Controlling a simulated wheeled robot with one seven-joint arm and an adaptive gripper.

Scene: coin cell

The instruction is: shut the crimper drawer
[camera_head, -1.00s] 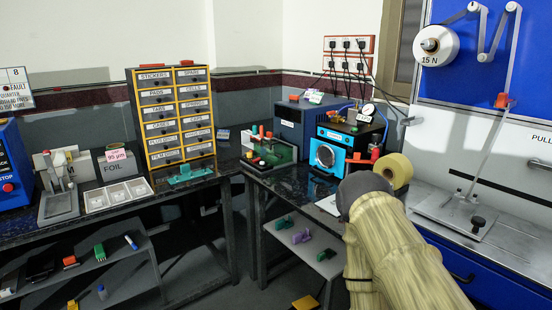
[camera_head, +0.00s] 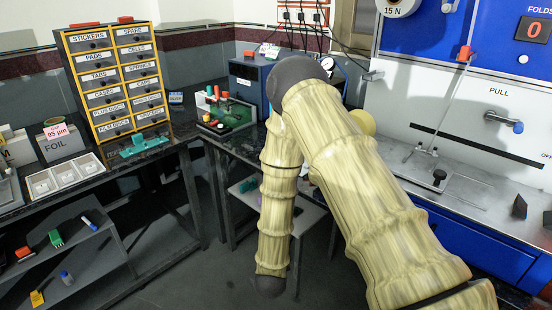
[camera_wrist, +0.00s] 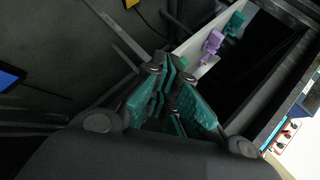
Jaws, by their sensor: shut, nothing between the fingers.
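The crimper (camera_head: 339,83) is mostly hidden behind my arm in the head view; its dark body and round gauge show at the back right of the bench. I cannot see its drawer in either view now, so I cannot tell how far it stands open. My gripper (camera_wrist: 168,78) shows in the wrist view with its teal fingers together and nothing between them. It is over the floor beside the low shelf, apart from the crimper. In the head view my arm hangs down in front of the bench and the gripper itself is not visible.
The low shelf's purple piece (camera_wrist: 212,43) and teal piece (camera_wrist: 236,21) lie near my gripper in the wrist view. A dark blue box (camera_head: 247,80) and a green stand (camera_head: 226,112) are left of the crimper. A labelled drawer cabinet (camera_head: 117,82) stands further left. Open floor lies between the benches.

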